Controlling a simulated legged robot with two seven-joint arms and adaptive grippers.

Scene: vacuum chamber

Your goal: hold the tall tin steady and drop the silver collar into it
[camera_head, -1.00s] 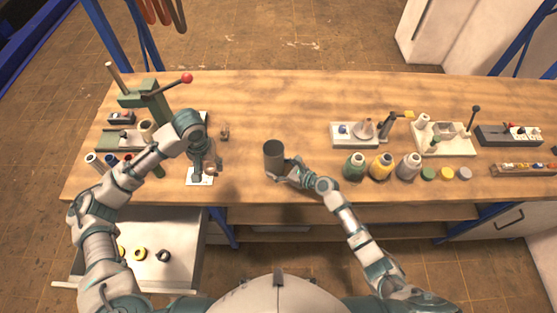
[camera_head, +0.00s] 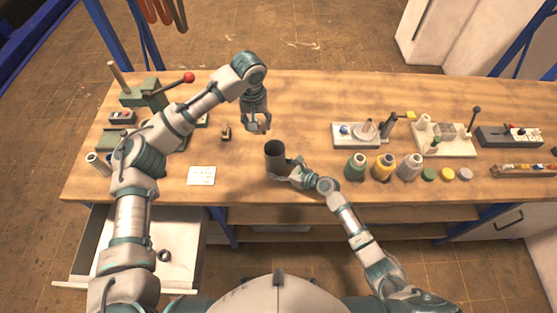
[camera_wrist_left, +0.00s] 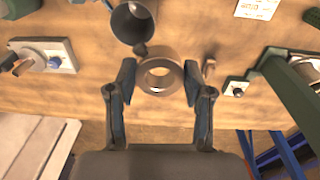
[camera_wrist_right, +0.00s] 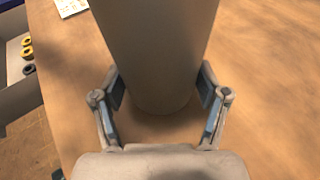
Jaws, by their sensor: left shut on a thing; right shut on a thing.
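The tall tin (camera_head: 276,162) is a dark grey open-topped cylinder standing upright on the bench; its open mouth also shows in the left wrist view (camera_wrist_left: 132,24). My right gripper (camera_head: 291,172) is shut on the tin's side near its base, with a finger on each side in the right wrist view (camera_wrist_right: 160,92). My left gripper (camera_head: 258,125) is shut on the silver collar (camera_wrist_left: 160,73), a thick ring held between its fingertips. It is above the bench, behind and slightly left of the tin in the head view. The collar is apart from the tin's mouth.
A white card (camera_head: 201,176) lies left of the tin, and a small brown item (camera_head: 226,132) stands behind it. A green press with a red-knobbed lever (camera_head: 188,77) is at the left. Thread spools (camera_head: 383,166) and fixtures stand right. Bench between is clear.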

